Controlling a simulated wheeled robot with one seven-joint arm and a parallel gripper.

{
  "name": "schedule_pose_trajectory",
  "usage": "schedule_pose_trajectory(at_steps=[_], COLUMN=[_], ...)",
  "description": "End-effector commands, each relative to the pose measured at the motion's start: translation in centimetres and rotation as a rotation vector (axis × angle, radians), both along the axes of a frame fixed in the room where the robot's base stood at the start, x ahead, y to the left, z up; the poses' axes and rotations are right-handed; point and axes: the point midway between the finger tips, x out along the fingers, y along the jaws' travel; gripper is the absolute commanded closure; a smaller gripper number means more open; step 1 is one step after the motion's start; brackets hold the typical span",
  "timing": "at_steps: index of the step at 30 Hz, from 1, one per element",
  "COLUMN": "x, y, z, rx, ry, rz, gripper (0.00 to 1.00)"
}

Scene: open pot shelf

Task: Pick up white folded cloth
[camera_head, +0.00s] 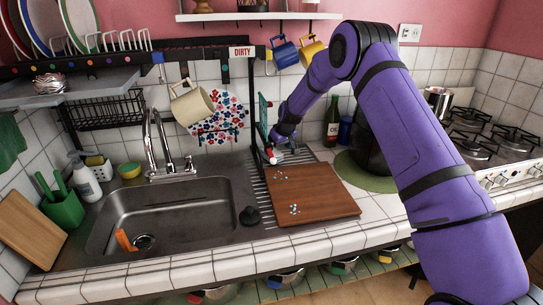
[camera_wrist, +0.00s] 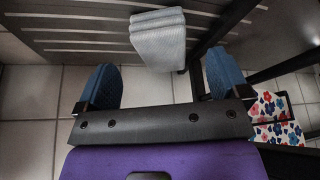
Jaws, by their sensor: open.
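The white folded cloth (camera_wrist: 158,38) shows in the wrist view as a pale grey-white stack of folded layers, beside a grey ribbed surface (camera_wrist: 80,38). My gripper (camera_wrist: 160,64) is open, with one blue fingertip to either side of the cloth's line. The cloth's near end lies at about the fingertips, and nothing is held. In the head view my gripper (camera_head: 274,151) is low behind the wooden board, beside the dark upright post. I cannot make out the cloth clearly there.
A dark post (camera_head: 257,100) and rack bars stand close to my gripper. A floral cloth (camera_wrist: 272,108) hangs at right in the wrist view. A brown board (camera_head: 300,195) with small white bits lies in front. A sink (camera_head: 165,215) is left, a green bottle (camera_head: 331,122) right.

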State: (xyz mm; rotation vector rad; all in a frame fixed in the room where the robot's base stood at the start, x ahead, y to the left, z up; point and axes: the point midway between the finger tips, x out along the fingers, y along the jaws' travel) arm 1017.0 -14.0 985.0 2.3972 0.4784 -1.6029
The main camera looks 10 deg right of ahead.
Motion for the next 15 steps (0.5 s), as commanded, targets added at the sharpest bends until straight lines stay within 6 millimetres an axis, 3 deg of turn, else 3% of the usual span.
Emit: schedule_pose_trajectory(at_steps=[8,15], x=[1.4,2.6], y=[0.7,1.1], z=[0.0,-3.4], rx=[0.001,0.0], ry=[0.0,0.001], rz=[0.001,-0.001], gripper=[0.06,0.06])
